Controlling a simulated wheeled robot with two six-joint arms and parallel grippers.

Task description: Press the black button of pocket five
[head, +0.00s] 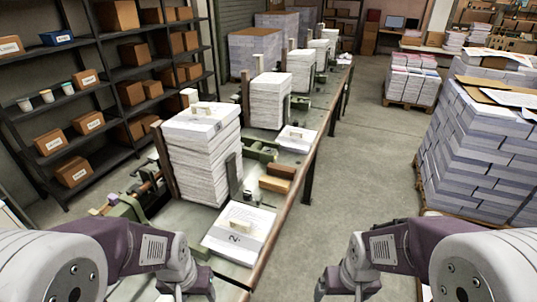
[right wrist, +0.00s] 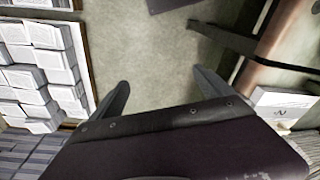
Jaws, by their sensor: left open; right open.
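A long gathering table (head: 287,190) runs from the near left toward the back, with several paper stacks standing in its pockets. The nearest tall stack (head: 205,160) has a sheet with a small tan block on top. A low stack (head: 240,235) marked N lies in front of it at the table's near edge. I cannot make out a black button or a pocket number. My left gripper (head: 186,287) is open beside the table's near end. My right gripper (head: 341,288) is open over the floor, right of the table; its spread fingers (right wrist: 162,88) are empty in the right wrist view.
Dark shelves (head: 105,80) with boxes and cups line the left wall. A high pallet of paper bundles (head: 470,150) stands at the right, a smaller one (head: 412,82) farther back. Grey floor (head: 365,150) between table and pallets is clear. Wooden blocks (head: 275,182) lie on the table.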

